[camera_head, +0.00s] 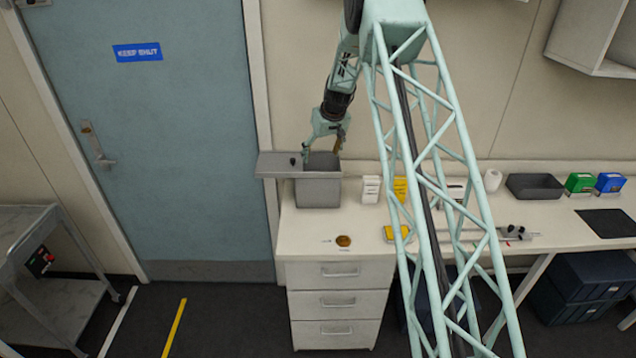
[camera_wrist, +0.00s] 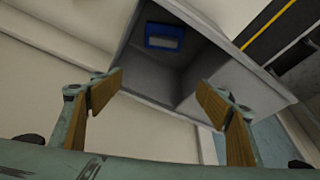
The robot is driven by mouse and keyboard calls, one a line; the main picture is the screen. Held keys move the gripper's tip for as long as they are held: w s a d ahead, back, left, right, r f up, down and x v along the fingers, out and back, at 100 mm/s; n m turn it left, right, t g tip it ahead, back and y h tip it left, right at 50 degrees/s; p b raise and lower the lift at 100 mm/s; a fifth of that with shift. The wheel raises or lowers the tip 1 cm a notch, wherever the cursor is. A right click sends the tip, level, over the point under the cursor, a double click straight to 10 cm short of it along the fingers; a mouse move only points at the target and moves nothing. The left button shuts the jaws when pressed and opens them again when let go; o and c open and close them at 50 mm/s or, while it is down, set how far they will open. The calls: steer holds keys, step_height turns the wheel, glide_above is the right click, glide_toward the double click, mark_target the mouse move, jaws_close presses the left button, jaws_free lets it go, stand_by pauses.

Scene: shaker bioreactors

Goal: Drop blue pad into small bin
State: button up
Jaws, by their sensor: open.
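My gripper (camera_head: 323,148) is open and empty, pointing down just above the small grey bin (camera_head: 318,190) at the left end of the white counter. The blue pad (camera_wrist: 165,36) lies inside the bin, apart from the fingers, against the dark inner surface. The bin's interior is hidden from the head view, so the pad does not show there.
A grey ledge (camera_head: 280,163) sits beside the bin at its upper left. A small orange-brown disc (camera_head: 343,240) lies in front. A grey tray (camera_head: 534,186) and green and blue boxes (camera_head: 609,182) stand further right.

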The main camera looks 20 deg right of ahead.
steer(key=shift+r, duration=0.15)
steer(key=v, duration=1.1)
steer(key=shift+s+r, duration=0.2)
steer(key=shift+r, duration=0.05)
steer(key=shift+a+r, duration=0.1)
stand_by(0.8)
steer(key=s+a+r+b, duration=0.5)
steer(key=s+a+r, duration=0.75)
steer(key=s, duration=0.25)
steer(key=s+a+r+b, duration=0.2)
steer(key=s+a, duration=0.2)
steer(key=s, duration=0.4)
steer(key=s+a+r+b, duration=0.2)
steer(key=s+a, duration=0.3)
steer(key=s, duration=0.3)
steer(key=s+a+f+b, duration=0.2)
steer(key=s+f+b, duration=0.1)
steer(key=s, duration=0.9)
steer(key=s+a+f+b, duration=0.3)
steer(key=s, duration=1)
steer(key=s+a+f+b, duration=0.2)
steer(key=s+f+b, duration=0.1)
steer(key=s, duration=1)
steer(key=shift+a+f, duration=0.15)
steer(key=shift+f, duration=0.15)
